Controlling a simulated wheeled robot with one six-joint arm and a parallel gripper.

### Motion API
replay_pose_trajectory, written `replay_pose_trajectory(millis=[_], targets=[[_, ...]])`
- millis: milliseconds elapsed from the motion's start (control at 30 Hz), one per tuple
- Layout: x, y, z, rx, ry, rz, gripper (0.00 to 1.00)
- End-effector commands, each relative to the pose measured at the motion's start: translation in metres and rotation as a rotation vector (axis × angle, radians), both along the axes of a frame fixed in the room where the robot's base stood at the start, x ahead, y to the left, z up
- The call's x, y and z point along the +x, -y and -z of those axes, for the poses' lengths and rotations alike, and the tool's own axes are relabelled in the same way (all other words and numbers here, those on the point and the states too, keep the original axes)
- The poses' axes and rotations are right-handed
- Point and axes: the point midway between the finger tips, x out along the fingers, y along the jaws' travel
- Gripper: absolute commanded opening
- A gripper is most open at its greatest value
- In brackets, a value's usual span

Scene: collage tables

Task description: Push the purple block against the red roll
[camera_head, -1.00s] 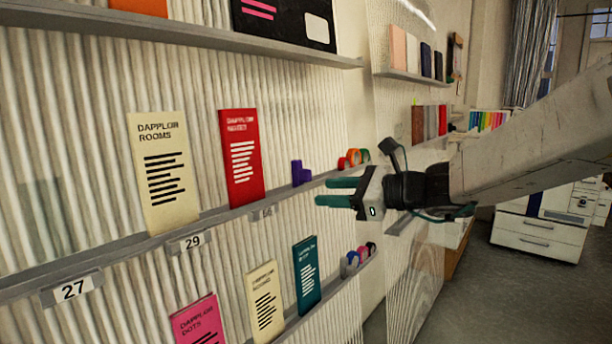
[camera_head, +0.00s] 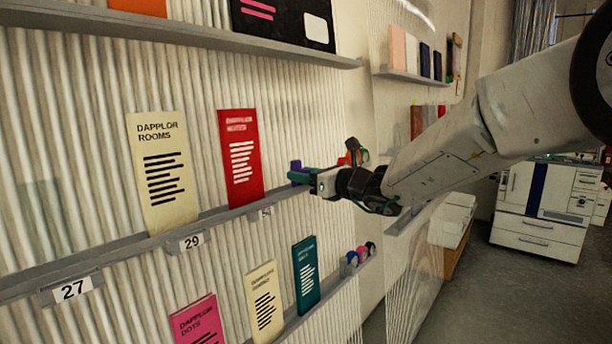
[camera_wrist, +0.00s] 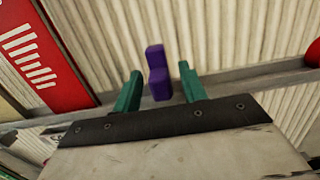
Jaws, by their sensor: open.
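The purple block (camera_wrist: 157,72) stands on the narrow grey shelf. In the wrist view it sits between the two green fingertips of my gripper (camera_wrist: 160,90), which is open, with a gap visible on both sides. In the head view only the top of the purple block (camera_head: 296,164) shows above my gripper (camera_head: 300,177). A red roll (camera_head: 341,161) is just right of my gripper in the head view, mostly hidden behind my wrist. A red roundish thing, likely that roll, shows at the right edge of the wrist view (camera_wrist: 313,52).
A red booklet (camera_head: 241,160) and a cream booklet (camera_head: 162,172) lean on the same shelf (camera_head: 215,219) to the left. A lower shelf holds more booklets and several small rolls (camera_head: 361,256). The shelf between block and red roll looks clear in the wrist view.

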Motion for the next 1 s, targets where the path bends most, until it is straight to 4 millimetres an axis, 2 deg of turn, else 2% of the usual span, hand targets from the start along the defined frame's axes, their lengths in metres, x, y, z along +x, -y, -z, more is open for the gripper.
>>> replay_pose_trajectory(millis=[167, 267, 300, 333, 467, 567, 900, 1000], targets=[[0.0, 0.0, 0.0, 0.0, 0.0, 0.0, 0.42], [0.0, 0.0, 0.0, 0.0, 0.0, 0.0, 0.17], [0.0, 0.0, 0.0, 0.0, 0.0, 0.0, 0.06], [0.0, 0.0, 0.0, -0.001, 0.001, 0.0, 0.0], [0.001, 0.001, 0.0, -0.001, 0.001, 0.001, 0.0], [0.008, 0.007, 0.0, -0.001, 0.001, 0.002, 0.0], [0.081, 0.063, 0.0, 0.0, 0.003, 0.003, 0.0], [0.096, 0.074, 0.0, 0.0, 0.004, 0.002, 0.0]])
